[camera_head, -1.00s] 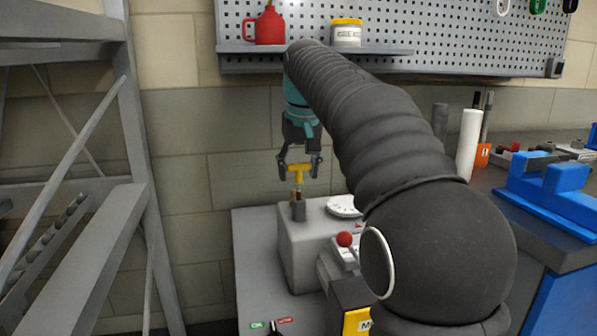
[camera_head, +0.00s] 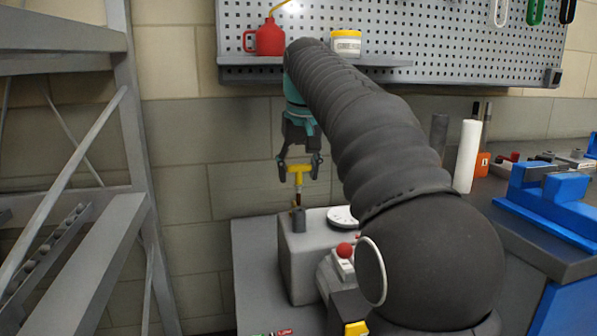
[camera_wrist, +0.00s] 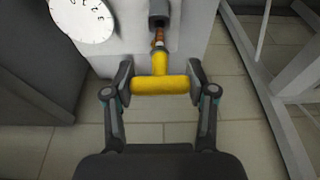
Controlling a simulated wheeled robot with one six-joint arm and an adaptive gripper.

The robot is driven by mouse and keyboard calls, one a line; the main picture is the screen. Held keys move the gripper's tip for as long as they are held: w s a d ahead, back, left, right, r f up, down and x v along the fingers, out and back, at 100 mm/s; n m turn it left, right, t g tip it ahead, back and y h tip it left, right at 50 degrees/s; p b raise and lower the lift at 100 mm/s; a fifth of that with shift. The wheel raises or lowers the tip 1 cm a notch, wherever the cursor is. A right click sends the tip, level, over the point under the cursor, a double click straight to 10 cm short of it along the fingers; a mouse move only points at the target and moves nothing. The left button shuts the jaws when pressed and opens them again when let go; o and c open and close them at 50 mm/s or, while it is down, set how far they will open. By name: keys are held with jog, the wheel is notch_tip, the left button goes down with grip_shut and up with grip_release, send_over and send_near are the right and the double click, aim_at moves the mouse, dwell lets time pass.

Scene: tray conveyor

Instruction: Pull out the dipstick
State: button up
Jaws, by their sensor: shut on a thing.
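The dipstick has a yellow T-shaped handle (camera_head: 299,170) and stands upright over a grey box (camera_head: 300,258). My gripper (camera_head: 299,165) is above the box, its fingers shut on the two ends of the handle's crossbar. In the wrist view the yellow handle (camera_wrist: 160,85) lies between my fingertips. Below the handle a brownish stretch of the dipstick (camera_wrist: 158,39) shows above the dark tube (camera_wrist: 158,14). The dipstick's lower end is hidden, so it appears to be still inside the tube.
A white dial (camera_head: 342,217) sits on the box, with a red-knobbed lever (camera_head: 345,250) in front. A pegboard shelf (camera_head: 320,61) with a red oil can (camera_head: 270,38) is above. A grey metal frame (camera_head: 130,110) stands at left. A blue vise (camera_head: 550,195) is at right.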

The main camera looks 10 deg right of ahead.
jog(key=shift+r, duration=0.1)
jog(key=shift+r, duration=1.9)
